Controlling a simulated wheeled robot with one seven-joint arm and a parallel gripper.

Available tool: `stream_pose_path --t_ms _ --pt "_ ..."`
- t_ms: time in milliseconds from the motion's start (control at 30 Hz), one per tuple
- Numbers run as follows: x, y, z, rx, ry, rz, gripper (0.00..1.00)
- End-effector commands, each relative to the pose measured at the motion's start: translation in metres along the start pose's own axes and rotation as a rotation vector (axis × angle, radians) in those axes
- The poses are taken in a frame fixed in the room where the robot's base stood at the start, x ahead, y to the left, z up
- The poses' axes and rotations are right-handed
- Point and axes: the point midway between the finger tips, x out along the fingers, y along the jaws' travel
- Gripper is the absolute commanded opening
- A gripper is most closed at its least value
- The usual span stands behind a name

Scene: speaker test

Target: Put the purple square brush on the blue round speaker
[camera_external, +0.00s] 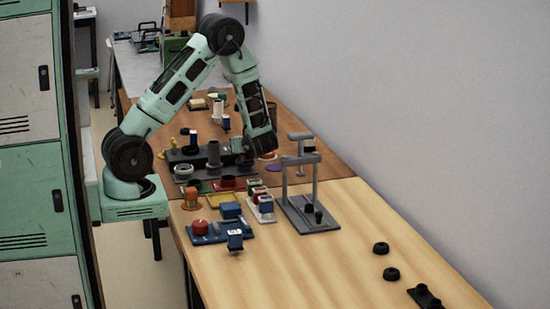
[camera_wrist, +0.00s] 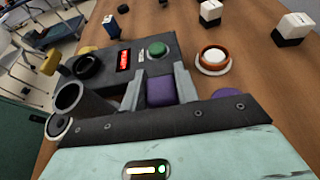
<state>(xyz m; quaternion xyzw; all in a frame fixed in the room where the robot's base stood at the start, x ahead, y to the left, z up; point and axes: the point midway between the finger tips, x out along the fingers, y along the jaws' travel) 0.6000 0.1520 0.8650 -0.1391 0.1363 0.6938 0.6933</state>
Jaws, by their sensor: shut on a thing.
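My gripper (camera_wrist: 160,88) is shut on a purple block, which I take for the purple square brush (camera_wrist: 160,92), at the front edge of a dark panel (camera_wrist: 112,56). In the external view my gripper (camera_external: 243,150) is low by the right end of that panel (camera_external: 185,155); the brush cannot be made out there. I cannot tell for sure which thing is the blue round speaker. A small upright blue piece (camera_wrist: 112,28) stands behind the panel.
The panel carries a green button (camera_wrist: 157,48), a red display (camera_wrist: 123,61) and a grey hollow cylinder (camera_wrist: 75,96). An orange-rimmed button (camera_wrist: 213,57) is to the right. A grey stand (camera_external: 310,211) rises right of the arm.

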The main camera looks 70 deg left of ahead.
Motion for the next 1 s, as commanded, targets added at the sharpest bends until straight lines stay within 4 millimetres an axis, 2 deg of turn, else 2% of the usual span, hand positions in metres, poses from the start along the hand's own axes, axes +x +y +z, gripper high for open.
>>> stream_pose_path --t_ms 67,100,133,167,467,567,1000 --pt "0.001 0.000 -0.004 0.001 0.000 0.000 0.08" --pt "0.001 0.000 -0.002 0.000 0.000 0.000 0.42" --pt "0.001 0.000 -0.002 0.000 0.000 0.000 0.50" --pt "0.001 0.000 -0.002 0.000 0.000 0.000 0.52" --pt "0.000 0.000 0.000 0.000 0.000 0.000 0.52" --pt "-0.006 -0.001 0.002 0.000 0.000 -0.002 0.52" --pt "-0.092 -0.001 0.001 0.000 0.001 -0.004 0.52"
